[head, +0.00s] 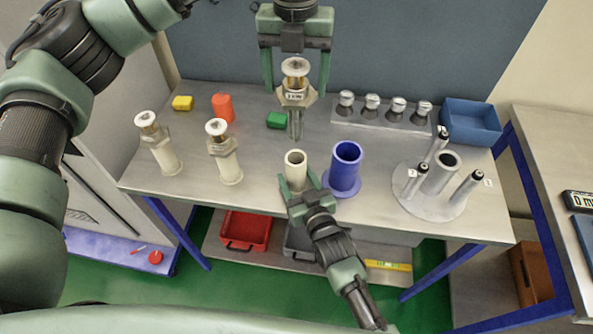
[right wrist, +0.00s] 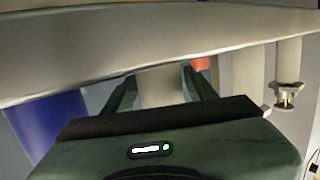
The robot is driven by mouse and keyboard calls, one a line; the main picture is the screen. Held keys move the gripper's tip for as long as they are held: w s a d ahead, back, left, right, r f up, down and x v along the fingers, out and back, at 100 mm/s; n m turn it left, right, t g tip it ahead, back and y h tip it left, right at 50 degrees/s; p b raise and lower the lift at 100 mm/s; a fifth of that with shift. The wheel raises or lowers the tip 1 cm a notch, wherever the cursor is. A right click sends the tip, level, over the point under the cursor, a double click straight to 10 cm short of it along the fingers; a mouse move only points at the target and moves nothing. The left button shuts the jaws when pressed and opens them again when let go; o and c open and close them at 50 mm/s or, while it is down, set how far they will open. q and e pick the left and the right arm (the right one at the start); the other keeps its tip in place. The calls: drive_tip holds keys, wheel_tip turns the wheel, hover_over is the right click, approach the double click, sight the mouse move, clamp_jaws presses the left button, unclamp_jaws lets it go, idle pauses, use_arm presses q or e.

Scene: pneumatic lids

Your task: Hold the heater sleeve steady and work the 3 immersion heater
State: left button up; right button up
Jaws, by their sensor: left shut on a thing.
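An immersion heater (head: 296,93) with a pale round cap, a brass-coloured neck and a hexagonal collar hangs upright in my left gripper (head: 297,88). My left gripper is shut on it. Its grey rods end a little above the open mouth of the cream heater sleeve (head: 296,168), apart from it. My right gripper (head: 302,186) has its fingers on either side of the sleeve and looks shut on it. The sleeve (right wrist: 161,87) also shows between the fingers in the right wrist view. Two similar heaters stand at the left, one (head: 147,120) and another (head: 217,130).
A blue flanged cylinder (head: 343,170) stands close right of the sleeve. Further right is a grey round stand (head: 430,200) with numbered dark-handled pieces. A rack of silver-topped pieces (head: 380,118) and a blue bin (head: 470,122) are behind. Green (head: 279,120), orange (head: 222,108) and yellow (head: 182,103) items lie at the back.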

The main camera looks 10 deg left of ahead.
use_arm(q)
drive_tip(key=shift+w, duration=0.1)
use_arm(e)
drive_tip(key=shift+o, duration=0.3)
drive_tip(key=shift+w+r, duration=0.2)
drive_tip(key=v, duration=1.2)
drive_tip(key=shift+f, duration=0.2)
